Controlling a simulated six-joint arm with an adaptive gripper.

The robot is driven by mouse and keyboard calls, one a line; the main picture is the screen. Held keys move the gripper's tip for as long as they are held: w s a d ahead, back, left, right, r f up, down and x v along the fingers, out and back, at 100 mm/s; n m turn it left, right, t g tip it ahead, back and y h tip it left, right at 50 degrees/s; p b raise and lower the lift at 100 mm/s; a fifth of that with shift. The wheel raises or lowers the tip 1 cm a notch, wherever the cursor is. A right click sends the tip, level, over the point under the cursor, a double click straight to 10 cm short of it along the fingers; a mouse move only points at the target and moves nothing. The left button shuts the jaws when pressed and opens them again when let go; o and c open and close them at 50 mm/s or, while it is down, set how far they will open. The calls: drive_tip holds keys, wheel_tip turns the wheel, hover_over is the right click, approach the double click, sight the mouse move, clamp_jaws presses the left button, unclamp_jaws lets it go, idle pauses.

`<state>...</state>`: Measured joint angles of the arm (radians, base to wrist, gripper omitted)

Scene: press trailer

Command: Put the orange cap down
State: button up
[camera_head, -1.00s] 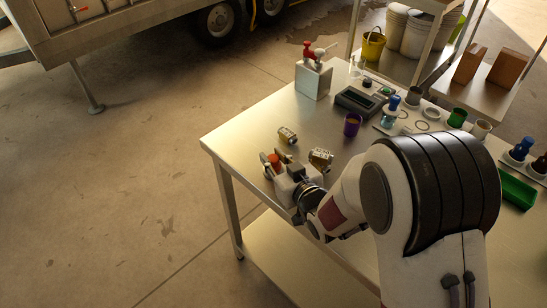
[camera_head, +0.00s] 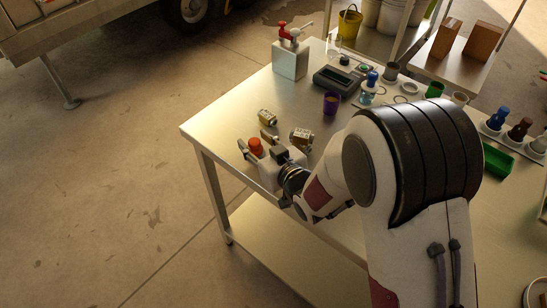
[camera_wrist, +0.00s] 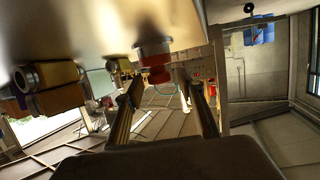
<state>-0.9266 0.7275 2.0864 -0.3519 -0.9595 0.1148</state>
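The orange cap (camera_head: 255,147) is at the near left corner of the metal table (camera_head: 225,116). In the wrist view, the cap (camera_wrist: 154,66) shows red-orange against the table surface, which fills the top of the picture. My gripper (camera_head: 256,143) is low over that corner, with one finger on each side of the cap. In the wrist view, my gripper (camera_wrist: 164,84) has its fingers spread, with a visible gap between the cap and the right finger. The cap's lower edge blends into its reflection.
Brass fittings (camera_head: 267,117) (camera_head: 302,136) lie close beside my gripper. A purple cup (camera_head: 331,102), a grey device (camera_head: 338,80) and a metal dispenser (camera_head: 290,58) stand further back. The table's left edge is close to the cap.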

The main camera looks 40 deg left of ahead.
drive_tip(key=shift+v, duration=5.55)
